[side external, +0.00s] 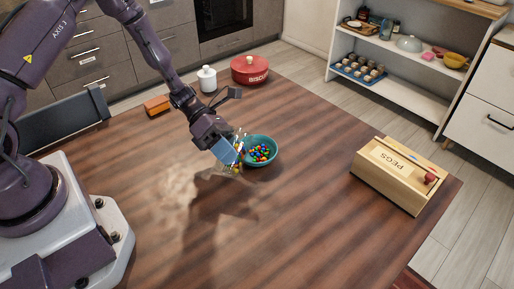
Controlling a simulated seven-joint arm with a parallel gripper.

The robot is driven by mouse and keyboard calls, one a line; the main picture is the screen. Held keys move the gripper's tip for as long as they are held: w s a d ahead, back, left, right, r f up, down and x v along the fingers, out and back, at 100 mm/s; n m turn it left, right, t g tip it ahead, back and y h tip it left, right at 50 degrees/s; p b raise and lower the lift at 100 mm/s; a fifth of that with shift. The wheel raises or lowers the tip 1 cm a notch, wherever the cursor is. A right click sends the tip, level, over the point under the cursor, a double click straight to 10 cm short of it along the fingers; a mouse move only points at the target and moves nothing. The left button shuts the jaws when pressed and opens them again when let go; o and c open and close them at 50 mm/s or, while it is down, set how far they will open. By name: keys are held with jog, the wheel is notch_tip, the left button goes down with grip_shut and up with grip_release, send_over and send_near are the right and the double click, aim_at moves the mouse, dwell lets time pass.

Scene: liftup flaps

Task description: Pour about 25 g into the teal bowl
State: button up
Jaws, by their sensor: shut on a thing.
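The teal bowl (272,141) stands on the wooden table with many small coloured candies (261,153) in it. My gripper (224,147) is just left of the bowl and a little above the table. It is shut on a clear container (239,144), which is tilted toward the bowl and has coloured pieces at its lower end. The container's mouth is close to the bowl's left rim; I cannot tell whether pieces are falling. The fingertips are partly hidden by the gripper's blue part.
A wooden PEGS box (388,172) stands at the right of the table (300,220). A red BISCUITS tin (249,71), a white jar (207,79) and an orange-brown block (157,105) stand at the back. The front middle is clear.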

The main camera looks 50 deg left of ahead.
aim_at(221, 170)
jog(key=shift+f, duration=0.35)
jog(key=shift+s+r+m+t, duration=0.1)
jog(key=shift+s+m+t, duration=0.4)
jog(key=shift+m, duration=0.1)
jog(key=shift+s+d, duration=0.15)
jog(key=shift+s+d+f+m+t, duration=0.1)
jog(key=shift+s+f+m+t, duration=0.35)
jog(key=shift+f+m+t, duration=0.3)
jog(key=shift+s+d+f+m+t, duration=0.15)
jog(key=shift+s+f+m+t, duration=0.25)
jog(key=shift+s+m+t, duration=0.5)
jog(key=shift+w+m, duration=0.15)
jog(key=shift+m, duration=0.1)
